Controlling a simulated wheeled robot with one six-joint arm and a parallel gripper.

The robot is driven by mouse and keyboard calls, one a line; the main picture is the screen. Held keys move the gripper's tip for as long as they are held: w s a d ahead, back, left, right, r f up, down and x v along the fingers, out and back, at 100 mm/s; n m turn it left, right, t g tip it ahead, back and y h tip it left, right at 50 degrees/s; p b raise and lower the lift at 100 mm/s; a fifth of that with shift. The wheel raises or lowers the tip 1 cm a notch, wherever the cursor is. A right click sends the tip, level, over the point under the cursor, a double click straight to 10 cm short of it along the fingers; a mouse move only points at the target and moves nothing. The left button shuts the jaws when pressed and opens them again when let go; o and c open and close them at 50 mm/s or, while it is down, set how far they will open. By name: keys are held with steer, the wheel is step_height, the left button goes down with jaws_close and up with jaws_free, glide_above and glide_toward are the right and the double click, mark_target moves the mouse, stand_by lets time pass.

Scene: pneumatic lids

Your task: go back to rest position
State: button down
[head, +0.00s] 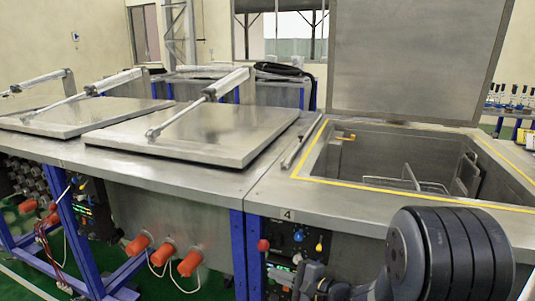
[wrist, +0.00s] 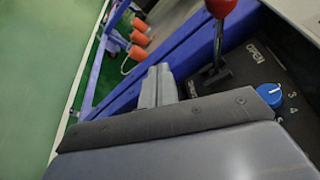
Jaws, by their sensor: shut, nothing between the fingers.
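My gripper (wrist: 158,86) is shut and empty in the wrist view, its two grey fingers side by side. It is near the control panel (head: 296,243) of tank 4, which also shows in the wrist view (wrist: 262,62). A lever with a red ball knob (wrist: 221,8) stands on the panel just beyond and right of the fingers. The knob also shows in the head view (head: 263,245). My fingers look apart from the lever. In the head view my arm hides part of the panel's lower area.
The lid (head: 415,60) of tank 4 stands raised above the open tank (head: 385,150). Two lids (head: 195,133) to the left are shut. Blue frame legs (head: 237,255) and orange caps (head: 190,263) are below. A blue dial (wrist: 270,95) is on the panel. Green floor (wrist: 45,70) is clear.

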steer(key=w+d+f+n+t+b, duration=0.1)
steer(key=w+d+f+n+b, duration=0.1)
steer(key=w+d+f, duration=0.1)
steer(key=shift+d+n+b, duration=0.4)
steer(key=shift+d, duration=0.3)
steer(key=shift+y, duration=0.3)
